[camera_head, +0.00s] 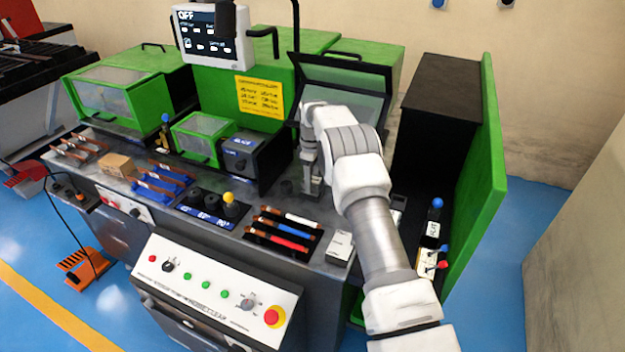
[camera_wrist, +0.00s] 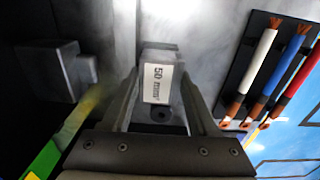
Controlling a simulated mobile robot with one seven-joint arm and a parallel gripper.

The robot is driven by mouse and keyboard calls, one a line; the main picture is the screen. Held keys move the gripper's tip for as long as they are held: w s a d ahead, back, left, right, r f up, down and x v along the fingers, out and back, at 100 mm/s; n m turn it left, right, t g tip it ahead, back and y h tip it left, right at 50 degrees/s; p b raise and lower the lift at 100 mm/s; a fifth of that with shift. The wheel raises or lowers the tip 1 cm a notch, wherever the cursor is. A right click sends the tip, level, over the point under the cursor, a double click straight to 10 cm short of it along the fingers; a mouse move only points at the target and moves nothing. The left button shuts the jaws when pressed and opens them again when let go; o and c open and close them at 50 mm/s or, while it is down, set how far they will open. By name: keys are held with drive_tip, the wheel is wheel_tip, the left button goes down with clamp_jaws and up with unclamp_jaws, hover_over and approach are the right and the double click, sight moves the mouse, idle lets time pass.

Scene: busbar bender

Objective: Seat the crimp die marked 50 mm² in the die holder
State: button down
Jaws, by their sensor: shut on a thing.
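The crimp die (camera_wrist: 158,82) is a small pale block whose white label reads "50 mm²" in the wrist view. My gripper (camera_wrist: 160,98) is shut on it, with one finger on each side. In the head view my gripper (camera_head: 311,182) points down over the grey bench top, right of the green machine's small covered unit; the die is too small to tell there. A dark round spot shows just below the die between my fingers in the wrist view. I cannot clearly identify the die holder; a dark block (camera_wrist: 62,65) stands at the left of the wrist view.
A black tray with white, blue and red sleeved bars (camera_head: 285,230) lies in front of my gripper; these bars also show in the wrist view (camera_wrist: 270,70). Black round tools (camera_head: 212,203) stand to the left. A tilted clear guard (camera_head: 340,85) rises behind my arm.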

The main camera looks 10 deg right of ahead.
sight(313, 180)
drive_tip(key=shift+f, duration=0.2)
drive_tip(key=shift+c, duration=0.4)
unclamp_jaws()
wheel_tip(313, 180, up, 17)
drive_tip(key=p, duration=0.1)
drive_tip(key=shift+r, duration=0.2)
